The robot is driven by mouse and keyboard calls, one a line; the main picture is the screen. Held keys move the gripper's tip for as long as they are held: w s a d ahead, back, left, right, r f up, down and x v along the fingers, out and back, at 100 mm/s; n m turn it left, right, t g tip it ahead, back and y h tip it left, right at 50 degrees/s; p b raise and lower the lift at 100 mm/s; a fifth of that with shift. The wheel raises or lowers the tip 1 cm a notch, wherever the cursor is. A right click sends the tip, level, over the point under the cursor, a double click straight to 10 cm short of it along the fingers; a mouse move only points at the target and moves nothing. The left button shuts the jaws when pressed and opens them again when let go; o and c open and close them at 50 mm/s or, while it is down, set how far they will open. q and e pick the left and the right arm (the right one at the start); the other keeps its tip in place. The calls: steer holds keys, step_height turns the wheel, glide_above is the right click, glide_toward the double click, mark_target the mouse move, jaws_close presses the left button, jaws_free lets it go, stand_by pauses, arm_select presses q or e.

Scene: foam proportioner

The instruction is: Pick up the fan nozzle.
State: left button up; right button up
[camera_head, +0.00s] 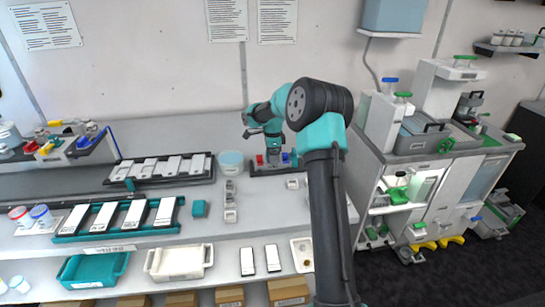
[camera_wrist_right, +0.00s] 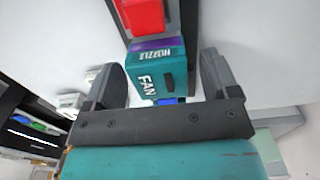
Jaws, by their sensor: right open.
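The fan nozzle (camera_wrist_right: 157,75) is a teal block with white lettering and a purple band. It shows in the right wrist view between the two dark fingers of my right gripper (camera_wrist_right: 160,82). The fingers are spread, with a visible gap on each side of the block. In the head view my right gripper (camera_head: 271,146) is over the dark rack at the back of the bench, and the nozzle cannot be made out clearly there. My left gripper is not in view.
A red block (camera_wrist_right: 143,16) sits just beyond the nozzle. Left of the rack are a round tub (camera_head: 231,163) and a dark tray (camera_head: 120,172) of white pieces. A grey machine cabinet (camera_head: 437,190) stands to the right. The front shelf holds a teal bin (camera_head: 94,284).

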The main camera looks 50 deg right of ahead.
steer(key=c, duration=1)
steer(key=shift+r, duration=1.65)
steer(key=shift+s+a+r, duration=0.1)
steer(key=shift+a+r, duration=0.1)
steer(key=s+a+r, duration=0.1)
steer(key=s+a, duration=0.9)
steer(key=a, duration=0.1)
steer(key=shift+s+a+r, duration=0.15)
steer(key=shift+s+a, duration=0.05)
steer(key=shift+a, duration=0.15)
steer(key=shift+w+d, duration=0.1)
steer(key=shift+w, duration=0.05)
